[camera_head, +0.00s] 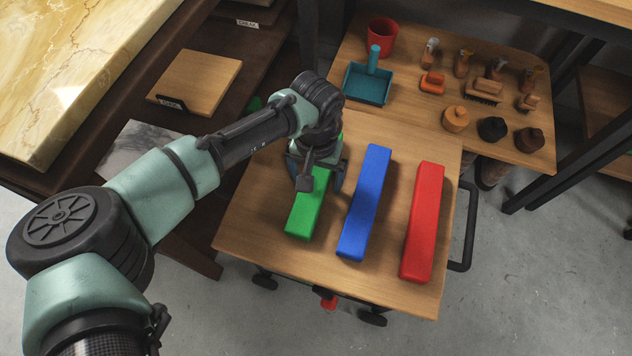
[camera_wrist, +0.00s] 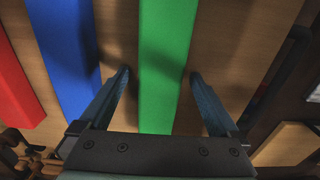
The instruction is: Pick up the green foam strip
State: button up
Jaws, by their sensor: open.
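The green foam strip (camera_head: 306,212) lies on the wooden top of a small cart (camera_head: 260,235), leftmost of three strips. My gripper (camera_head: 318,180) is above its far part and hides some of it in the head view. In the wrist view, the green strip (camera_wrist: 165,70) runs between the two open fingers of my gripper (camera_wrist: 160,78), with a gap on each side. The fingers hold nothing. I cannot tell exactly how high the fingertips are above the cart top.
A blue strip (camera_head: 365,203) lies close to the right of the green one, and a red strip (camera_head: 423,222) lies farther right. Behind, a lower wooden shelf (camera_head: 400,105) holds a red cup (camera_head: 382,38), a teal dustpan (camera_head: 368,84) and several brushes. A wooden board (camera_head: 200,80) lies at the left.

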jog(key=shift+c, duration=0.3)
jog(key=c, duration=1.4)
